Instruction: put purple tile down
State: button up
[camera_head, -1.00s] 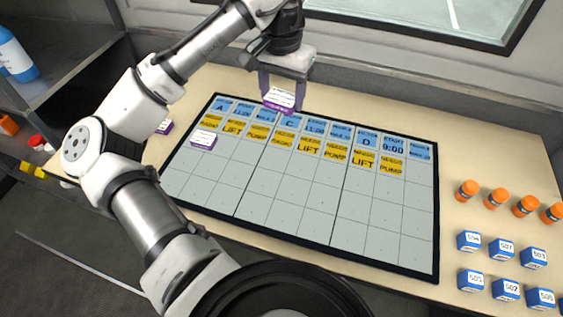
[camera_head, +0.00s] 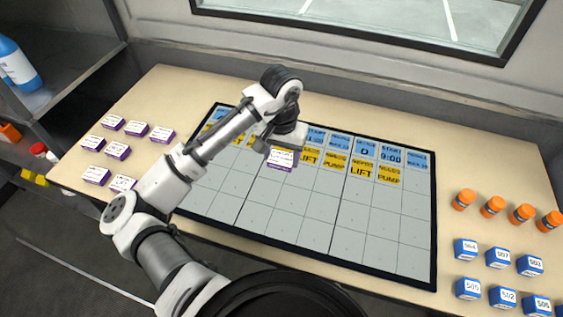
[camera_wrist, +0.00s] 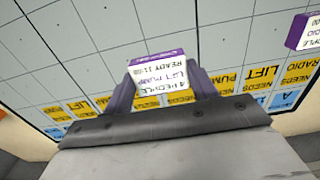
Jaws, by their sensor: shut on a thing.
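My gripper (camera_head: 280,154) is shut on a purple tile (camera_head: 281,160) with a white printed top. In the wrist view the purple tile (camera_wrist: 160,72) sits between the two fingers of the gripper (camera_wrist: 165,88), its text reading "4 PEOPLE", "LIFT PUMP" and "READY 11:00". The tile is over the grid board (camera_head: 300,222), near the yellow cells in the board's middle columns. I cannot tell whether it touches the board. The arm hides the board's upper left part in the head view. Another purple tile (camera_wrist: 306,32) shows at the right edge of the wrist view.
Several purple tiles (camera_head: 118,150) lie on the table left of the board. Orange-capped bottles (camera_head: 492,206) and blue numbered blocks (camera_head: 498,258) stand on the right. The board's lower rows look empty. A window (camera_head: 380,20) is behind the table.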

aim_at(281, 158)
jog(key=shift+f, duration=1.85)
jog(key=shift+f, duration=0.2)
jog(key=o, duration=1)
jog(key=shift+r, duration=0.1)
notch_tip(281, 158, up, 12)
jog(key=shift+r+b, duration=0.15)
jog(key=shift+b, duration=0.4)
